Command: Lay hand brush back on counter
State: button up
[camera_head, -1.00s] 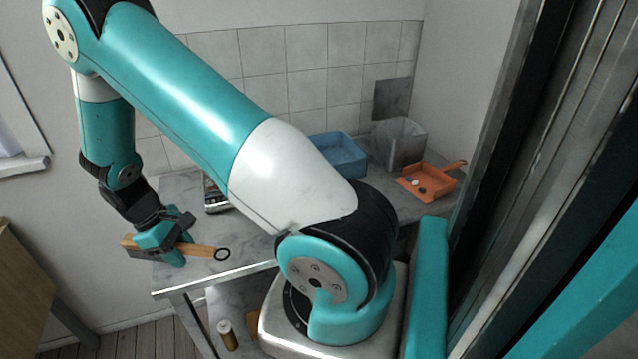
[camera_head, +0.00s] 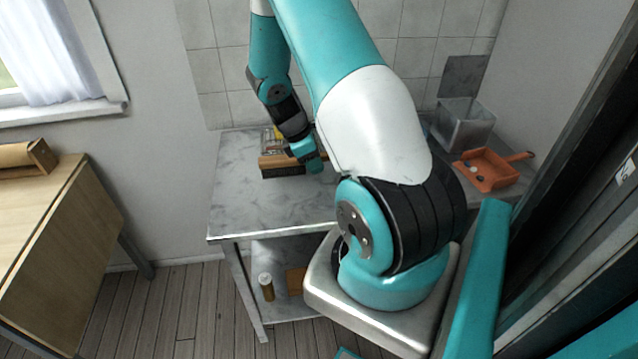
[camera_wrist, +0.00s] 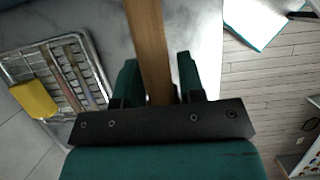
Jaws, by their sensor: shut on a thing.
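The hand brush (camera_head: 282,167) has a wooden body and dark bristles that point down. My gripper (camera_head: 308,158) is shut on it, and it is held over the grey marble counter (camera_head: 245,200), near the counter's back part. In the wrist view the brush's wooden bar (camera_wrist: 148,45) runs between the two teal fingers of my gripper (camera_wrist: 158,80). Whether the bristles touch the counter top, I cannot tell. Part of the brush is hidden by my gripper and arm.
A wire rack or tray (camera_wrist: 65,75) with a yellow block (camera_wrist: 35,98) lies beside the brush. An orange dustpan (camera_head: 487,170) with small bits and a clear bin (camera_head: 463,124) stand at the right. The counter's front left is bare. A wooden table (camera_head: 60,220) stands left.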

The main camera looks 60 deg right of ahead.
aim_at(319, 197)
notch_tip(319, 197, down, 10)
jog(key=shift+r+p, duration=0.15)
jog(key=shift+p, duration=0.45)
jog(key=shift+f, duration=0.2)
jog(key=o, duration=0.9)
jog(key=shift+r, duration=0.1)
